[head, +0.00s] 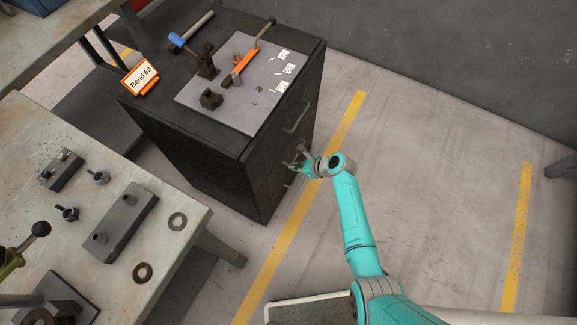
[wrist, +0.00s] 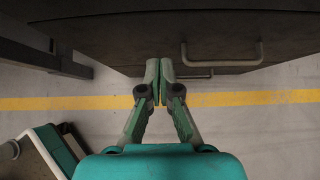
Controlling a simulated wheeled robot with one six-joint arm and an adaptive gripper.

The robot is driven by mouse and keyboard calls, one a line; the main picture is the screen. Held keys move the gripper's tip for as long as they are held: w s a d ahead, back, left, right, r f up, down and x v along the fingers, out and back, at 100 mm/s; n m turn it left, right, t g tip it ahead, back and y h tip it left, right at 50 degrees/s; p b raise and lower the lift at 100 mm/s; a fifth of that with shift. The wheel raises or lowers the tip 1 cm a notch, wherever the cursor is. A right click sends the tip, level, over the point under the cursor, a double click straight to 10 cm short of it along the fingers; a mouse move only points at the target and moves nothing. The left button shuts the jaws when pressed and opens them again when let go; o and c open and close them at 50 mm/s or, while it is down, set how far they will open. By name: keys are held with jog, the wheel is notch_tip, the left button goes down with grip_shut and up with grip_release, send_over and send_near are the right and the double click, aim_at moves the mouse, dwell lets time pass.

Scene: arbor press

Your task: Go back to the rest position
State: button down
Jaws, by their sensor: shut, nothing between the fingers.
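My teal arm reaches out over the floor toward the front of a dark drawer cabinet (head: 210,150). My gripper (head: 290,165) is beside the cabinet's drawer front in the head view. In the wrist view my gripper (wrist: 160,68) has its two fingertips together with nothing between them. The cabinet's drawer front (wrist: 120,35) lies ahead of the fingertips, with a drawer handle (wrist: 222,58) to their right. I cannot tell the exact gap between fingertips and cabinet.
A workbench (head: 185,255) with metal parts stands at left. Floor with yellow lines (head: 300,215) is clear at right.

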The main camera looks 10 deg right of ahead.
jog(key=v, duration=0.7)
jog(key=shift+s+d, duration=0.25)
jog(key=shift+d, duration=0.1)
jog(key=shift+s, duration=0.1)
jog(key=s+d+n+t+h, duration=0.25)
jog(key=s+n, duration=0.25)
jog(key=s, duration=0.7)
jog(key=s+d+n+t+h, duration=0.1)
jog(key=s+n+t+h, duration=0.3)
jog(key=s, duration=0.7)
jog(key=s+r+n+t, duration=0.1)
jog(key=s+r+n, duration=0.4)
jog(key=r, duration=0.4)
jog(key=s+d+r+n+t, duration=0.1)
jog(key=s+r+n, duration=0.4)
jog(key=r, duration=0.5)
jog(key=s+r+n+t, duration=0.1)
jog(key=s+r+n, duration=0.5)
jog(key=r, duration=0.4)
jog(key=shift+s+d+h, duration=0.25)
jog(key=shift+s+h, duration=0.1)
jog(key=shift+s, duration=0.3)
